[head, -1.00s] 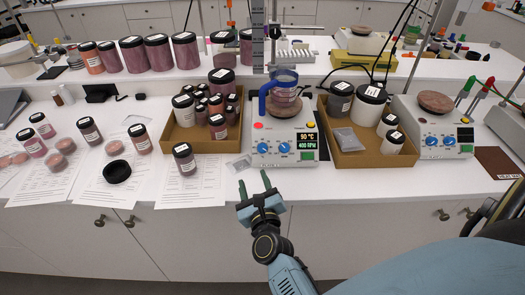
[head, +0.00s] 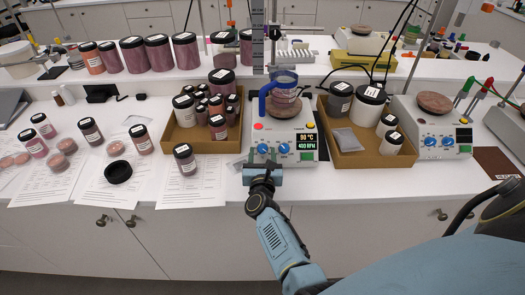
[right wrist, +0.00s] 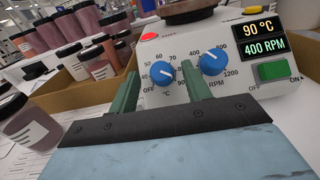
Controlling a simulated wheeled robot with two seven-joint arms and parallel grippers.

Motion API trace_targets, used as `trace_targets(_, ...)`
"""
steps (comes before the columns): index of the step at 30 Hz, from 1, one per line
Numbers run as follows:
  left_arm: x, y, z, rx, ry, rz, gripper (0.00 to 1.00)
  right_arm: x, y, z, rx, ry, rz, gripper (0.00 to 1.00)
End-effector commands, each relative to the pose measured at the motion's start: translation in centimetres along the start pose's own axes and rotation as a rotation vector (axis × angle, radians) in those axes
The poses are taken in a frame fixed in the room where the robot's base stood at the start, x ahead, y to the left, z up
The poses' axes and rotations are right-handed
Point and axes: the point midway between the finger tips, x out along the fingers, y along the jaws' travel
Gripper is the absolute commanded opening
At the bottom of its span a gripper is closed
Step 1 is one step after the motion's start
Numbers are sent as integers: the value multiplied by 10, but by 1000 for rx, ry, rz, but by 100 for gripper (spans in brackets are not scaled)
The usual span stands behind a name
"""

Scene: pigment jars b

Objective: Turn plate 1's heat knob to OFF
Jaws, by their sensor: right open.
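Plate 1 (head: 290,128) is a white hot plate whose display reads 90 °C and 400 RPM. Its blue heat knob (right wrist: 163,74) is the left of two knobs, with a °C scale and OFF at lower left. Its white mark appears to point right, away from OFF. The blue RPM knob (right wrist: 212,62) is on the right. My right gripper (right wrist: 160,72) is open at the plate's front, its green fingers on either side of the heat knob in the right wrist view. I cannot tell whether they touch it. In the head view the gripper (head: 263,164) covers the front edge. My left gripper is not in view.
A vessel with a blue handle (head: 280,92) stands on plate 1. Cardboard trays of jars stand to the left (head: 172,140) and right (head: 352,158). A second hot plate (head: 432,140) is farther right. Papers and jars lie left.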

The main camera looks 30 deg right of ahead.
Motion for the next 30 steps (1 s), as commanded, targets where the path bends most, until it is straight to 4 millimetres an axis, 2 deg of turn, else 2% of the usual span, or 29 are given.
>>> trace_targets(6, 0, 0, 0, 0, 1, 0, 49, 15, 0, 0, -1, 0, 0, 49)
trace_targets(15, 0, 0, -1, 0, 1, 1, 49, 16, -1, 0, -1, 1, -1, 47)
trace_targets(25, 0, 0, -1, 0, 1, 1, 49, 16, 0, 0, -1, 1, -1, 4)
trace_targets(30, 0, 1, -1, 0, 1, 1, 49, 16, -1, 0, -6, 0, 4, 4)
